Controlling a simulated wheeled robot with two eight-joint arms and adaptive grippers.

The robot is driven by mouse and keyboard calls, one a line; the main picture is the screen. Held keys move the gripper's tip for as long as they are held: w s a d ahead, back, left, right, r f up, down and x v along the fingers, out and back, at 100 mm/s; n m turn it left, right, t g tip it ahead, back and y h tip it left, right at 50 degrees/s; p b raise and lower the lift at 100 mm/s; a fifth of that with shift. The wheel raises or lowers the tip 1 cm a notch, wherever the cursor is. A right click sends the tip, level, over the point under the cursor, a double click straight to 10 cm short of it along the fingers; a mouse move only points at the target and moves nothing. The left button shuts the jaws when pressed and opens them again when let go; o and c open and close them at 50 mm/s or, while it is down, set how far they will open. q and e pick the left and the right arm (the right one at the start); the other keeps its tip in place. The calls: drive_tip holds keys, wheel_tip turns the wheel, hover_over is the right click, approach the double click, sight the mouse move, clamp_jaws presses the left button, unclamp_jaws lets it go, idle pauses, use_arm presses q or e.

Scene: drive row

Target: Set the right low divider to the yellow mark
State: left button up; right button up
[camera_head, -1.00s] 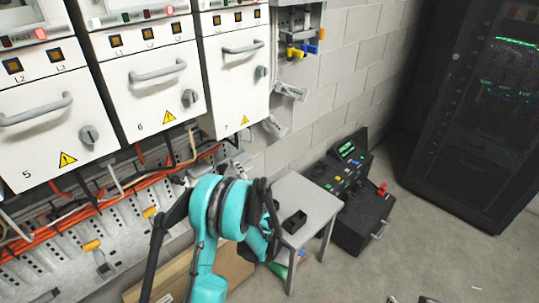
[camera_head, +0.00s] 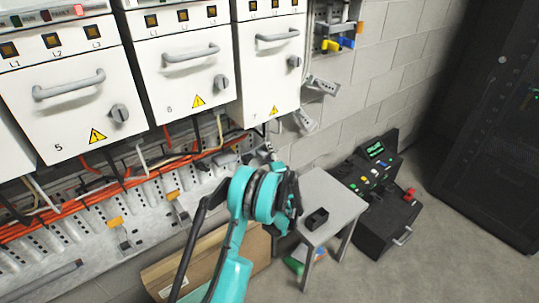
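Two flat metal pieces with orange tips stand on the low perforated metal panel (camera_head: 60,258) under the white cabinets. The left piece (camera_head: 120,232) and the right piece (camera_head: 178,207) look like the low dividers. I cannot make out a yellow mark apart from these tips. My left arm, teal, reaches up from the bottom, right of both pieces. My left gripper (camera_head: 290,205) is dark, at the arm's far end beside the small table, and apart from the pieces. Its fingers are seen edge-on and partly hidden, so its opening is unclear. My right gripper is out of view.
White cabinets (camera_head: 185,75) with handles and knobs hang above orange cables (camera_head: 70,205). A cardboard box (camera_head: 205,262) lies behind my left arm. A grey table (camera_head: 335,195) bears a black block (camera_head: 316,218). A black case (camera_head: 385,225) stands right; open floor lies in front.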

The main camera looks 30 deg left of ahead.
use_arm(q)
clamp_jaws()
wheel_tip(320, 180, up, 7)
drive_tip(key=p, duration=0.2)
drive_tip(key=shift+f+p, duration=0.2)
drive_tip(key=shift+p, duration=0.15)
unclamp_jaws()
drive_tip(key=v, duration=1.2)
